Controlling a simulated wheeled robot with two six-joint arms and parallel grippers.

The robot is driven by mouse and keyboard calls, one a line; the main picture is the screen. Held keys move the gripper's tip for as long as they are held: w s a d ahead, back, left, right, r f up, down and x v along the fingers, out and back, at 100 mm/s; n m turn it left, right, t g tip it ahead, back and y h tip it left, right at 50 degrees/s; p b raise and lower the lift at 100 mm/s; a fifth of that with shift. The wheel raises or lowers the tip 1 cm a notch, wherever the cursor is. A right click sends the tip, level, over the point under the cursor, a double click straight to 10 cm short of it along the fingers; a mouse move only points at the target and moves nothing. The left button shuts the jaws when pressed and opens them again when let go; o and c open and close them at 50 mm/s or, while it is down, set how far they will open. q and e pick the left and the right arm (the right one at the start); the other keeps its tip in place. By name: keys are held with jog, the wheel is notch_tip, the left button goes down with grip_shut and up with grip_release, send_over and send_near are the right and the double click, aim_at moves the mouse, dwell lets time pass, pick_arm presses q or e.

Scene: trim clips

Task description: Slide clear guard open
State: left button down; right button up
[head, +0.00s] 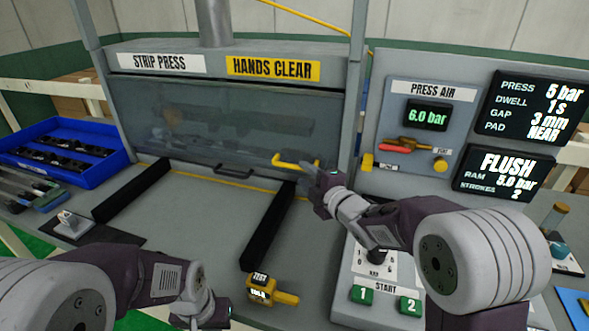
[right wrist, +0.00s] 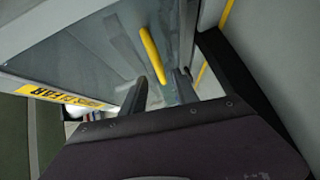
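The clear guard (head: 190,120) is a tinted see-through panel across the front of the strip press, with the press parts dimly visible behind it. A yellow handle (head: 293,161) is at its lower right, and a dark handle (head: 233,173) is at its lower middle. My right gripper (head: 316,170) is just right of the yellow handle. In the right wrist view its two dark fingers (right wrist: 160,90) are apart, with the yellow handle (right wrist: 152,55) beyond their tips, between them in the picture. My left gripper (head: 208,312) is low at the front, its fingers not clear.
Two black rails (head: 268,225) run forward from the press over the grey bench. A yellow test gauge (head: 272,290) lies in front. A blue bin (head: 62,150) with dark parts stands at left. The control panel (head: 425,125) and start button box (head: 385,275) are at right.

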aim_at(297, 169)
jog(key=x, duration=0.6)
jog(key=shift+w, duration=0.2)
grip_shut()
dwell(1.0)
